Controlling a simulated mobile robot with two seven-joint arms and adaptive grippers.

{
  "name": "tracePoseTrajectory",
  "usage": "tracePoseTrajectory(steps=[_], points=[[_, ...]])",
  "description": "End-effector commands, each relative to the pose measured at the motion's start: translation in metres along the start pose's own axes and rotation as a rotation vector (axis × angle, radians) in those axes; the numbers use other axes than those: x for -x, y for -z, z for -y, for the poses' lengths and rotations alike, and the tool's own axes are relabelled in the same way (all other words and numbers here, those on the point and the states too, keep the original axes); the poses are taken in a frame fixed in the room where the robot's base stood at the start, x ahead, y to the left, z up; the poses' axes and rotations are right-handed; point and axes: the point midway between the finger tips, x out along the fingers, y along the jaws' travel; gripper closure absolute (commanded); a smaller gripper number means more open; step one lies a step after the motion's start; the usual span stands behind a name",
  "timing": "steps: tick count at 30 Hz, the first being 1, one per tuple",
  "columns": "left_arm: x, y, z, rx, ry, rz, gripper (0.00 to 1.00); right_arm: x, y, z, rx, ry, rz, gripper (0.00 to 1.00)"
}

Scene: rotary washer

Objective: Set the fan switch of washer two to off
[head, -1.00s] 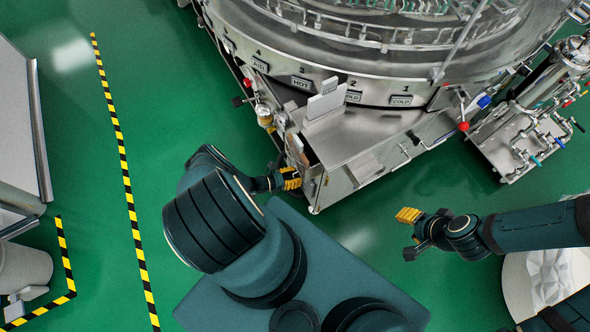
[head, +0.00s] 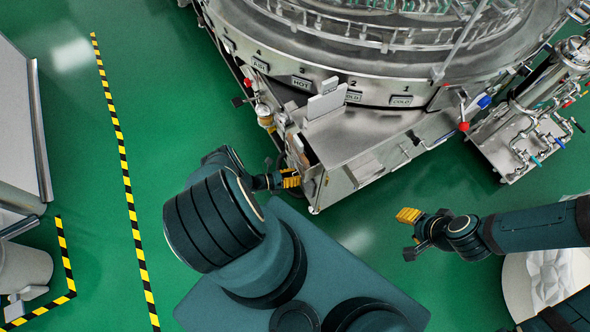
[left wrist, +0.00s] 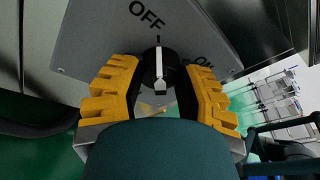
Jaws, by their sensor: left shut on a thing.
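The fan switch is a black round knob (left wrist: 158,70) with a white pointer line, on a grey panel (left wrist: 95,40) in the left wrist view. The pointer lies upright in that picture, in line with the tick under the OFF label; the ON label is to its right. My left gripper (left wrist: 157,85) has its yellow fingers on both sides of the knob, shut on it. In the head view my left gripper (head: 291,178) is at the left front corner of the washer (head: 345,155); the knob is hidden there. My right gripper (head: 408,215) hangs away from the washer.
Open green floor (head: 170,120) lies left of the washer, with a yellow-black floor stripe (head: 122,160). A metal cabinet (head: 25,130) stands at the far left. A pipe skid (head: 535,130) stands at the right. A white round object (head: 545,280) is near my right arm.

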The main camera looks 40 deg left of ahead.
Motion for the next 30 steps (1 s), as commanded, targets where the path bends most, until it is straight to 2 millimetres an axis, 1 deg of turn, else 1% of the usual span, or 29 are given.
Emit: tracePoseTrajectory(steps=[1,3,4,5,6,7,16,20,23,30], points=[[-0.001,-0.004,-0.001,-0.002,-0.001,0.007,1.00,0.000,0.000,0.000,0.000,0.000,0.000,0.53],[-0.001,-0.004,-0.001,-0.002,-0.001,0.007,1.00,0.000,0.000,0.000,0.000,0.000,0.000,0.53],[-0.001,-0.004,-0.001,-0.002,-0.002,0.007,0.58,0.000,0.000,0.000,0.000,0.000,0.000,0.53],[-0.001,-0.004,-0.001,-0.002,-0.002,0.007,0.48,0.000,0.000,0.000,0.000,0.000,0.000,0.53],[-0.001,-0.003,-0.001,-0.002,-0.002,0.006,0.34,0.000,0.000,0.000,0.000,0.000,0.000,0.53],[-0.001,-0.003,-0.001,-0.002,-0.002,0.006,0.29,0.000,0.000,0.000,0.000,0.000,0.000,0.53],[0.001,-0.001,-0.001,-0.001,-0.001,0.002,0.29,0.000,0.000,0.000,0.000,0.000,0.000,0.53],[0.009,-0.001,-0.001,0.000,-0.003,0.002,0.29,0.000,0.000,0.000,0.000,0.000,0.000,0.53],[0.025,-0.002,-0.002,0.000,-0.005,0.003,0.29,0.000,0.000,0.000,0.000,0.000,0.000,0.53],[0.074,-0.002,-0.002,-0.001,-0.006,0.003,0.29,0.000,0.000,0.000,0.000,0.000,0.000,0.53]])
